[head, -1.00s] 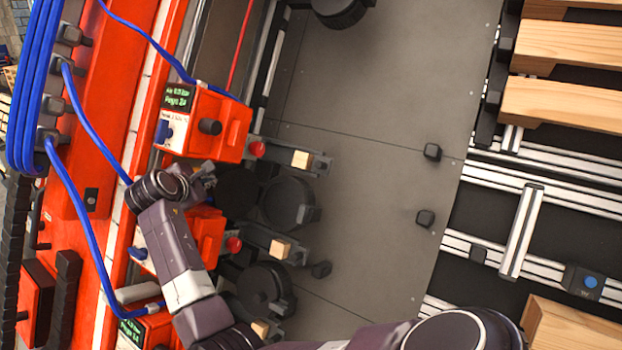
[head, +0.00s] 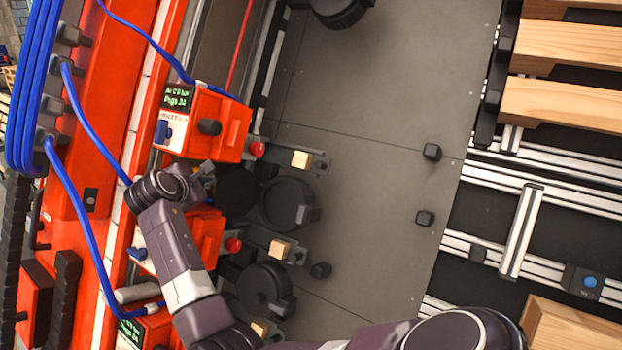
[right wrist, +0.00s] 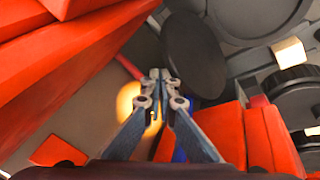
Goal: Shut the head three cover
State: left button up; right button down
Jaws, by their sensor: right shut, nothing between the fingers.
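Several orange heads with small green-lettered displays stand along the left in the head view, and their numbers cannot be read. My right gripper (head: 206,172) is between the upper head (head: 225,127) and the middle head (head: 208,238), near a dark round disc (head: 237,190) that may be a cover. In the right wrist view my right gripper (right wrist: 160,75) is shut and empty, its tips beside the lower left edge of this dark disc (right wrist: 190,52). Whether they touch cannot be told. My arm hides part of the middle head. My left gripper is not in view.
Black round reels (head: 287,203) and small wooden blocks (head: 302,160) sit right of the heads. Blue cables (head: 88,125) run along the left. The grey floor plate (head: 375,110) is mostly clear; wooden pallets (head: 565,50) lie at the right.

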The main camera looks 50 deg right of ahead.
aim_at(231, 191)
jog(key=shift+s+d+f, duration=0.6)
jog(key=shift+s+f, duration=0.1)
jog(key=shift+f, duration=0.15)
jog(key=shift+s, duration=0.1)
jog(key=shift+s+d+r, duration=0.1)
jog(key=shift+s+r, duration=0.05)
jog(key=shift+s, duration=1.1)
jog(key=shift+s+d+r, duration=0.1)
jog(key=shift+s+r, duration=0.05)
jog(key=shift+s, duration=1.1)
jog(key=shift+s+d+f, duration=0.25)
jog(key=shift+s+d, duration=0.15)
jog(key=shift+s, duration=0.35)
jog(key=shift+s+d+f, duration=0.2)
jog(key=shift+s+d, duration=0.2)
jog(key=shift+s, duration=0.35)
jog(key=shift+s+d, duration=0.1)
